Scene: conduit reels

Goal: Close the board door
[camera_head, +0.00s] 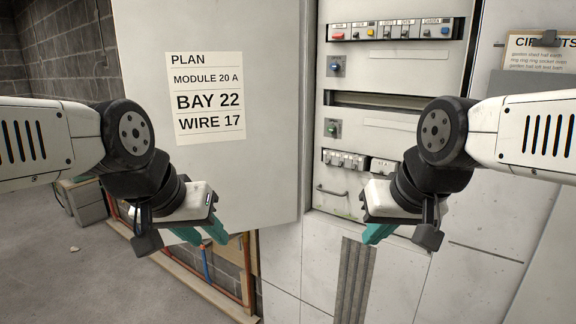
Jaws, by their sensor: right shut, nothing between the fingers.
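The board door (265,130) is a large pale grey panel, swung open to the left of the board (395,75). A paper plan (208,98) on it reads "Module 20 A, Bay 22, Wire 17". The open board shows rows of switches and breakers. My right gripper (378,233) is shut and empty in front of the board's lower part, and my right arm hides some of the board.
A clipboard (540,52) hangs on the wall at the right. A grey ribbed conduit strip (354,280) runs down below the board. Pipes and a wooden frame (205,290) show under the door. Grey floor (75,275) is open at the left.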

